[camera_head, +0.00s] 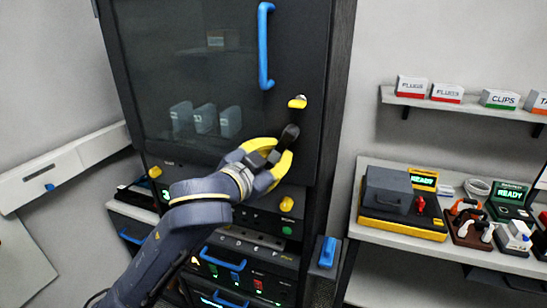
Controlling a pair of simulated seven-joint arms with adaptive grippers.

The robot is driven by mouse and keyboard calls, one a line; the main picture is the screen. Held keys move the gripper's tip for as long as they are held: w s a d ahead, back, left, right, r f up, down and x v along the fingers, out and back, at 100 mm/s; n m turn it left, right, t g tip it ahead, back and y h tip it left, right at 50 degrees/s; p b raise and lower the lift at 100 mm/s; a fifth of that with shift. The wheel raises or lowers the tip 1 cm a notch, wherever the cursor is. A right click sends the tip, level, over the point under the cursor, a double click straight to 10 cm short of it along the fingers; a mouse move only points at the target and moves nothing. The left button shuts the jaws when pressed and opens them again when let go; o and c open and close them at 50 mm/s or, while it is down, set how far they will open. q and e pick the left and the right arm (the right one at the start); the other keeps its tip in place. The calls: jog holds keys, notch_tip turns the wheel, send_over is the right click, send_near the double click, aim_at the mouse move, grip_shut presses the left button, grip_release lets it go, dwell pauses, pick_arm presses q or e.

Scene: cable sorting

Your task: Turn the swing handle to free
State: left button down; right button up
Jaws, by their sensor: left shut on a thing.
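The tall dark cabinet (322,60) has a glass door with a blue vertical bar handle (264,48). The black swing handle (290,134) is on the right part of the door, below a small yellow-and-silver piece (298,102). My left gripper (279,156), with yellow fingers, reaches up from the lower left and is shut on the swing handle. The fingers hide the handle's lower part, so its full angle is hard to tell. My right gripper is not in view.
A yellow knob (286,203) sits below the gripper. Lower panels carry blue handles (231,299). At right, a shelf (448,240) holds a grey-and-yellow box (388,188) and several devices. A wall shelf (468,109) bears labelled boxes. A white ledge (70,160) is at left.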

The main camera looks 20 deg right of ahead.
aim_at(270, 129)
pick_arm(q)
jog(key=m, duration=0.1)
jog(key=w+a+r+m, duration=0.1)
jog(key=m, duration=0.1)
jog(key=r+m+y, duration=0.1)
jog(key=m, duration=0.1)
jog(key=shift+w+a, duration=0.15)
jog(key=shift+a, duration=0.15)
jog(key=m, duration=0.1)
jog(key=r+m+y, duration=0.1)
jog(key=shift+w+a+r+m+t, duration=0.2)
jog(key=shift+a+r+m+t, duration=0.1)
jog(key=shift+t, duration=0.1)
jog(key=shift+r+m+y, duration=0.3)
jog(key=shift+r+m, duration=0.3)
jog(key=shift+m, duration=0.7)
jog(key=shift+r, duration=0.1)
jog(key=c, duration=1.3)
grip_release()
jog(key=v, duration=1.2)
jog(key=shift+s+d+f, duration=0.1)
jog(key=shift+f, duration=0.1)
